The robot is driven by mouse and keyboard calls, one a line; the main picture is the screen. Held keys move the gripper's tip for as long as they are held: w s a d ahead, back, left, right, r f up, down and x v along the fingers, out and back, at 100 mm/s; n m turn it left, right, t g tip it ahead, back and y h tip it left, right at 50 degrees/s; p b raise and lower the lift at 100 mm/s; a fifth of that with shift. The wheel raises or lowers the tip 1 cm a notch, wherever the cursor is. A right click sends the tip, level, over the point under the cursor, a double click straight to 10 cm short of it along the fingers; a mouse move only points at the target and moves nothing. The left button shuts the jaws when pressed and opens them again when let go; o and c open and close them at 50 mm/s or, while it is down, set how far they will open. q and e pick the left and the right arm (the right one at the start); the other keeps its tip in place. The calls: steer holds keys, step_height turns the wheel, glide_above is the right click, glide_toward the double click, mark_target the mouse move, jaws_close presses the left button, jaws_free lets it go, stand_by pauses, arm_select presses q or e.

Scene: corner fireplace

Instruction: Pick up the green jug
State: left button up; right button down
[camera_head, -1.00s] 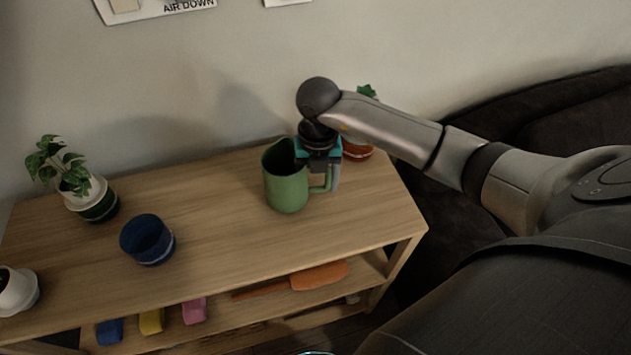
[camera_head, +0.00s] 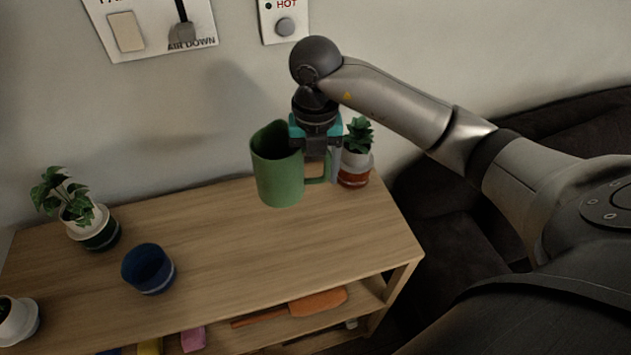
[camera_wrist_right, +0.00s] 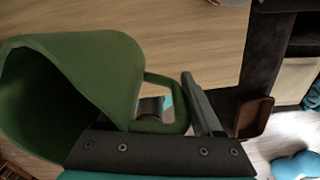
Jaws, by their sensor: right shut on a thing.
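The green jug (camera_head: 278,172) hangs upright above the right part of the wooden shelf top in the head view. Its handle points right. My right gripper (camera_head: 322,172) comes down from above and is shut on the jug's handle. In the right wrist view the green jug (camera_wrist_right: 95,75) fills the left side, its dark opening facing left. There the handle lies between the fingers of my right gripper (camera_wrist_right: 175,110). The left gripper is not in view.
A potted plant in a red-and-white pot (camera_head: 356,165) stands just right of the gripper. A blue cup (camera_head: 148,270) and another potted plant (camera_head: 88,220) stand on the shelf top (camera_head: 250,260) to the left. A dark sofa (camera_head: 450,215) is on the right.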

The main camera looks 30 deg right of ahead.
steer(key=shift+r+p, duration=0.6)
steer(key=shift+r, duration=2.9)
